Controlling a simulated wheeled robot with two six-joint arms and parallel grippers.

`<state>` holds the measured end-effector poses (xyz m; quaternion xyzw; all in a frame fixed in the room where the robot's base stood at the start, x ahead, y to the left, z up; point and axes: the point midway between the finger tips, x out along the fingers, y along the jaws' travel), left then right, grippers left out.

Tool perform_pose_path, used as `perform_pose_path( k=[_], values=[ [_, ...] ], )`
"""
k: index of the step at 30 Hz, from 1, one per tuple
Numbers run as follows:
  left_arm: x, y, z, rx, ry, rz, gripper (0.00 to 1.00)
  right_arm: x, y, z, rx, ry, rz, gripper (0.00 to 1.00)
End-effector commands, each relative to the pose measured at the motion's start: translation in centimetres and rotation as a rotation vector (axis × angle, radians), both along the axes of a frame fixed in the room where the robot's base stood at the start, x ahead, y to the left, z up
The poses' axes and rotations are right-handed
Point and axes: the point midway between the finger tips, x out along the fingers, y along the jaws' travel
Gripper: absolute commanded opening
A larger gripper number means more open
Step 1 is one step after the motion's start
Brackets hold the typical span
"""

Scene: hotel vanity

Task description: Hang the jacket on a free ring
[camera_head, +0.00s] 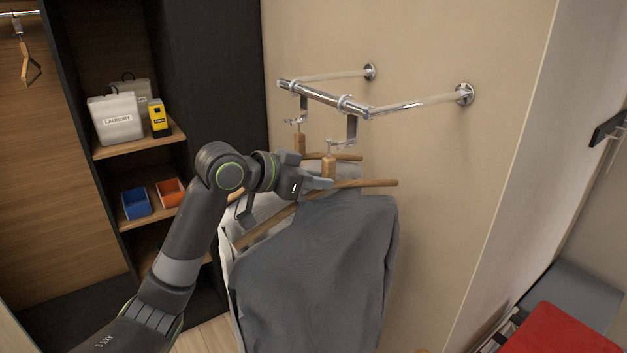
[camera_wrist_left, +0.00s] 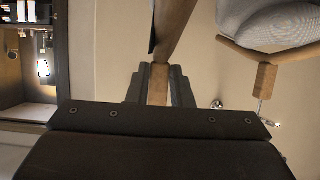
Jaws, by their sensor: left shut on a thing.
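The grey jacket (camera_head: 320,250) drapes from a wooden hanger (camera_head: 372,183) below the chrome rail. My left gripper (camera_head: 322,183) is shut on the hanger's wooden neck, which stands between the fingers (camera_wrist_left: 160,85) in the left wrist view. A metal pin (camera_head: 340,146) tops this neck, close to the front ring holder (camera_head: 352,128). I cannot tell whether the pin sits in a ring. A second wooden hanger (camera_head: 300,142) with a lighter garment is behind, at the rear holder (camera_head: 303,108); a hanger with a pale grey garment (camera_wrist_left: 270,20) also shows in the left wrist view.
The chrome rail (camera_head: 322,96) stands out from the beige wall on two arms. Dark shelves at left hold a laundry container (camera_head: 117,119), a yellow box (camera_head: 158,116), and blue (camera_head: 136,203) and orange (camera_head: 170,192) bins. A red item (camera_head: 565,332) lies at lower right.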

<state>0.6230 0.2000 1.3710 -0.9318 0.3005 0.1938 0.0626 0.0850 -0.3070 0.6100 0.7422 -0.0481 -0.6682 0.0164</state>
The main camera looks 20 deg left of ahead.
Motion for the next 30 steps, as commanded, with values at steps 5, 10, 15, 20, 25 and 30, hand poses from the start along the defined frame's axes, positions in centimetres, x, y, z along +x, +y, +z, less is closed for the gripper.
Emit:
perform_pose_path(
  k=[5,10,15,20,25,30],
  values=[
    [0.3,-0.3,0.2,-0.002,-0.005,-0.002,0.00,0.0,0.1,0.0,0.002,0.000,-0.001,0.36],
    [0.5,-0.5,0.2,-0.003,-0.004,-0.001,0.00,0.0,0.2,0.0,0.003,0.000,-0.001,0.36],
    [0.8,-0.7,0.2,-0.002,-0.004,-0.001,0.00,0.0,0.2,0.0,0.003,0.000,-0.001,0.36],
    [1.0,-0.9,0.2,-0.001,-0.004,-0.002,0.00,0.0,0.2,0.1,0.003,0.000,-0.001,0.36],
    [1.2,-1.0,0.2,0.000,-0.005,-0.002,0.00,0.0,0.2,0.1,0.003,0.000,-0.001,0.36],
    [1.2,-1.0,0.2,0.000,-0.005,-0.002,0.00,0.0,0.2,0.1,0.003,0.000,-0.001,0.36]
  ],
)
